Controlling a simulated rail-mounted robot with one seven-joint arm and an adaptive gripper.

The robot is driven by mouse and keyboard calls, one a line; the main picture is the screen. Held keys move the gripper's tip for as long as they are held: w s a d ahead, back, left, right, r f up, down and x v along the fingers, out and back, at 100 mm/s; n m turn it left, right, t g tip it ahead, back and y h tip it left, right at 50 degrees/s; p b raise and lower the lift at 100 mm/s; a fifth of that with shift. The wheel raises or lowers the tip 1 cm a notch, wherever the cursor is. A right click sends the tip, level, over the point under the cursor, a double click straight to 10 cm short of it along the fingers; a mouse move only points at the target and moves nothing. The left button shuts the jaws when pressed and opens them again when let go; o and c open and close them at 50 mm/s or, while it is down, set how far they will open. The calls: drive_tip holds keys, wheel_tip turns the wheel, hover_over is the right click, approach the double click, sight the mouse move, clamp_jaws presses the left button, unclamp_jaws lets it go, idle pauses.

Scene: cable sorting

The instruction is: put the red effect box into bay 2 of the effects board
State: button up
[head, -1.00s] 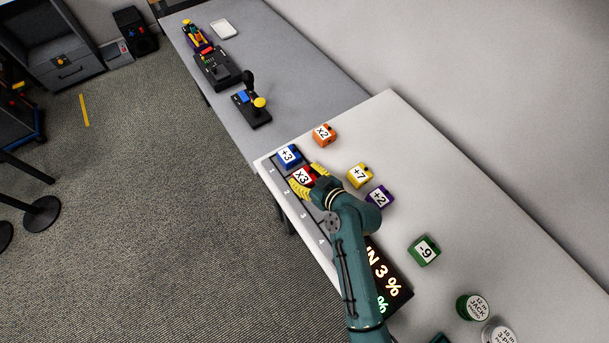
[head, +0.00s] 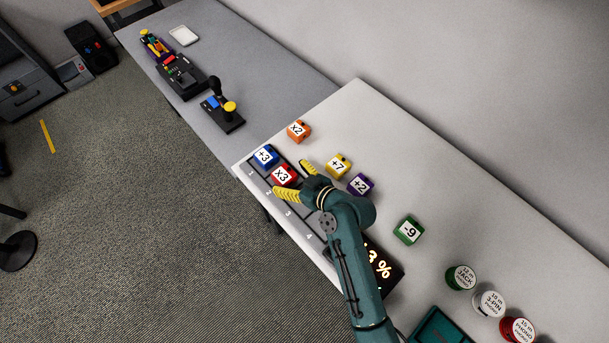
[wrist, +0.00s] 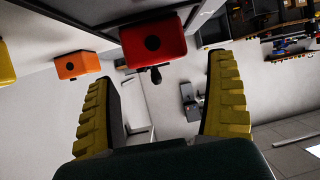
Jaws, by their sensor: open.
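The red effect box (head: 284,175), marked x3, sits on the effects board (head: 297,229) in the second bay, beside the blue +3 box (head: 265,156) in bay 1. From this view I cannot tell whether it is fully seated. My gripper (head: 298,181) is open, with its yellow fingers spread and drawn back from the red box. In the wrist view the red box (wrist: 153,42) shows beyond the fingertips at the top, between the two fingers but not gripped.
Orange x2 (head: 298,131), yellow +7 (head: 338,165), purple +2 (head: 361,184) and green -9 (head: 408,230) boxes stand on the white table along the board's far side. A lit display (head: 383,265) is at the board's near end. Labelled round containers (head: 489,303) stand at the lower right.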

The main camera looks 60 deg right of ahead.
drive_tip(key=v, duration=0.8)
drive_tip(key=shift+s+p, duration=0.3)
drive_tip(key=shift+s, duration=0.1)
drive_tip(key=shift+r, duration=0.1)
